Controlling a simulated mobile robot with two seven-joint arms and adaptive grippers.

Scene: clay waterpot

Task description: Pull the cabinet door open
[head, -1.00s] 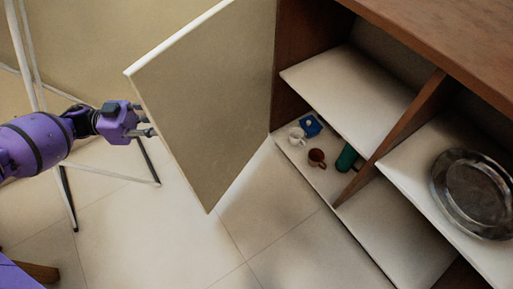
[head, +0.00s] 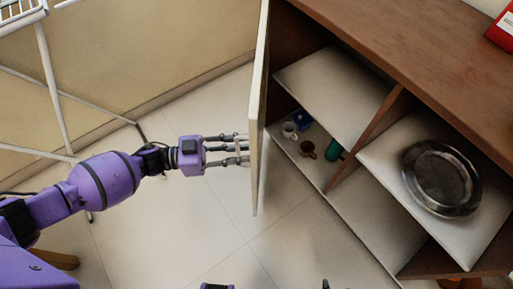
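The cabinet door (head: 259,110) stands swung out from the left side of the brown cabinet (head: 425,50) and shows almost edge-on as a narrow pale strip. The shelves behind it are exposed. My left gripper (head: 242,149) reaches in from the left with its fingers spread and empty. Its fingertips are at the left side of the door, very near or touching it; contact cannot be made out. Small purple and dark parts at the bottom edge may belong to my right arm; its gripper state is hidden.
A metal dish (head: 441,180) lies on the right shelf (head: 385,160). A white cup (head: 290,130), a brown cup (head: 307,149), a blue item (head: 303,118) and a green item (head: 334,150) sit on the lower left shelf. A white rack (head: 48,85) stands left. Tiled floor is clear below the door.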

